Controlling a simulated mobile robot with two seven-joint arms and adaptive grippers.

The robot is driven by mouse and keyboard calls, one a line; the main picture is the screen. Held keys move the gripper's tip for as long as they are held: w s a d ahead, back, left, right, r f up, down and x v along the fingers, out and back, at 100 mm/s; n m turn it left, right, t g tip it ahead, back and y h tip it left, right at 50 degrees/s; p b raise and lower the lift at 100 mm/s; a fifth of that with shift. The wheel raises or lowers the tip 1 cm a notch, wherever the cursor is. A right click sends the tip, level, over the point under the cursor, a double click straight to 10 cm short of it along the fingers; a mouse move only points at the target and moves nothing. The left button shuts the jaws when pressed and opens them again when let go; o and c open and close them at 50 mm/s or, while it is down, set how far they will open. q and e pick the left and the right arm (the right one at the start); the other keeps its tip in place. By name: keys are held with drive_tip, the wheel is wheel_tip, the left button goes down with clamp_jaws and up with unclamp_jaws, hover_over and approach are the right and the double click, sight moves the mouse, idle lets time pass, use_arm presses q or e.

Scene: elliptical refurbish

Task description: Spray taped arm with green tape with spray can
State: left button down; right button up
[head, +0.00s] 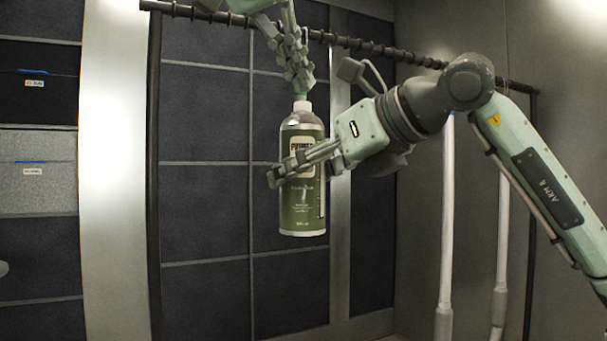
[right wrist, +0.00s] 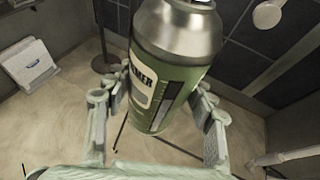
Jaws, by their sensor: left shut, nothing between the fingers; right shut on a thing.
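A green spray can (head: 302,208) with a printed label is upright in front of the dark panelled wall. My right gripper (head: 284,170) reaches in from the right and is shut on the can's middle. In the right wrist view, the spray can (right wrist: 172,65) sits between the two fingers, its silver end towards the camera. My left gripper (head: 301,82) comes down from above, shut and empty, with its fingertips right at the can's green top. I cannot tell whether they touch it. I cannot make out an arm with green tape in either view.
A black rack with a ridged top bar (head: 385,54) stands behind the can. Storage boxes (head: 38,172) sit on shelves at the far left. The space below the can looks clear.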

use_arm(q)
drive_tip(key=shift+f, duration=0.2)
idle(0.5)
drive_tip(key=shift+f, duration=1.05)
drive_tip(key=shift+r, duration=2.6)
